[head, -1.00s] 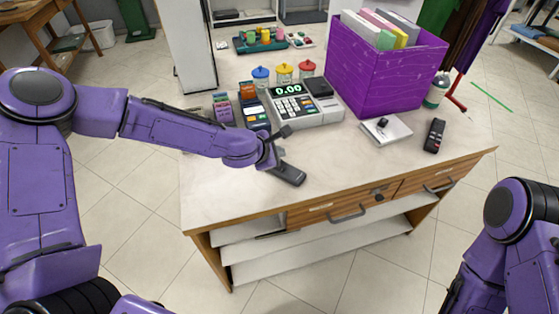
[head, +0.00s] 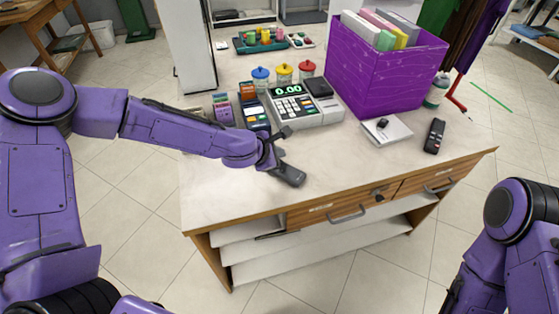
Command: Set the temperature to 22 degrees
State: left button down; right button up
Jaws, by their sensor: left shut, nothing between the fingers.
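A second black remote (head: 435,136) with small buttons lies on the right side of the counter, apart from my grippers. No temperature reading can be made out. My right arm shows at the lower right, but its gripper is out of view.
The pale counter (head: 232,200) holds a cash register (head: 304,108) reading 0.00, a card terminal (head: 255,115), jars with coloured lids (head: 284,73), a purple box of folders (head: 375,75) and a white pad (head: 386,131). The counter's front middle is clear.

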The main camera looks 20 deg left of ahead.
pick_arm(q)
jog(key=shift+f, duration=0.1)
dwell(0.4)
jog(key=shift+f+b, duration=0.35)
jog(key=shift+f, duration=0.35)
dwell(0.4)
dwell(0.3)
jog(key=shift+r+p, duration=0.5)
jog(key=shift+r, duration=0.3)
notch_tip(320, 180, up, 5)
jog(key=p, duration=0.4)
jog(key=shift+p, duration=0.35)
